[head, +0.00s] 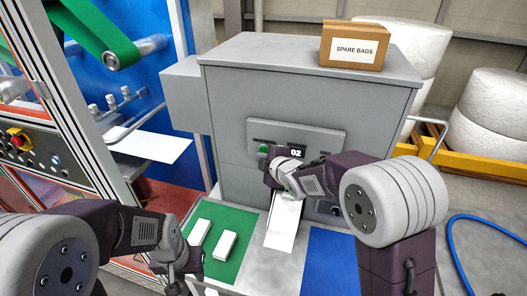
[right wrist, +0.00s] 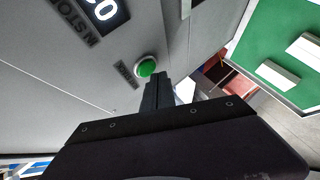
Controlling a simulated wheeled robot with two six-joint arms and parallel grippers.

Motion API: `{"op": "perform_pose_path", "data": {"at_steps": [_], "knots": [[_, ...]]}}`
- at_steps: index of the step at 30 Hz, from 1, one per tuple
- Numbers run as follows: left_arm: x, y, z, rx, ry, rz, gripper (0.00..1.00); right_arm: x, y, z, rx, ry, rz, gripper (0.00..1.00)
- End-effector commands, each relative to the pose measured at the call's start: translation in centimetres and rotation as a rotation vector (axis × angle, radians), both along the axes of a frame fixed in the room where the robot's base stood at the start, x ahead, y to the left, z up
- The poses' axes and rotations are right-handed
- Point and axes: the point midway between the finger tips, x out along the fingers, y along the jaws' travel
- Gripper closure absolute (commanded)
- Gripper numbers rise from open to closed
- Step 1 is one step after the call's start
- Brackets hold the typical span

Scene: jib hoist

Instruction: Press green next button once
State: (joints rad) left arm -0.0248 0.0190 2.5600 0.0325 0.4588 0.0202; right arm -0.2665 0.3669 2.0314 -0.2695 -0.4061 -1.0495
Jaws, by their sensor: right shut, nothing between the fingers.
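The round green button (right wrist: 146,67) sits in a pale ring on the grey machine's front in the right wrist view, beside a small dark label. In the head view the green button (head: 263,149) is at the left of the control panel (head: 325,138), next to a display (head: 297,153) reading 02. My right gripper (right wrist: 157,78) is shut and empty, its tips close to the button's edge; I cannot tell whether they touch it. In the head view the right wrist hides the tips. My left gripper (head: 176,284) is low at the left, its fingers unclear.
A grey machine (head: 240,95) carries a box marked SPARE BAGS (head: 354,46). A white chute (head: 283,222) comes down below the panel. White blocks (head: 226,244) lie on a green mat (head: 212,267), with a blue mat (head: 330,262) to the right. A framed machine (head: 75,120) stands left.

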Motion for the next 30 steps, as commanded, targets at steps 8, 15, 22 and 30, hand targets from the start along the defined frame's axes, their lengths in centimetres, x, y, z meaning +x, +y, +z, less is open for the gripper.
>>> {"op": "perform_pose_path", "data": {"at_steps": [8, 15, 22, 30], "knots": [[0.00, 0.00, 0.03, 0.000, 0.000, 0.000, 0.64, 0.32, -0.12, 0.01, 0.000, 0.000, 0.000, 1.00], [0.00, 0.00, 0.08, 0.000, 0.000, 0.000, 0.64, 0.42, -0.15, 0.03, 0.000, 0.000, 0.000, 1.00], [0.00, 0.00, 0.19, 0.000, 0.000, 0.000, 0.64, 0.68, -0.25, 0.05, 0.001, 0.000, -0.002, 1.00], [0.00, 0.00, 0.30, 0.000, 0.000, 0.000, 0.64, 0.99, -0.36, 0.04, 0.000, 0.000, -0.001, 1.00]]}}
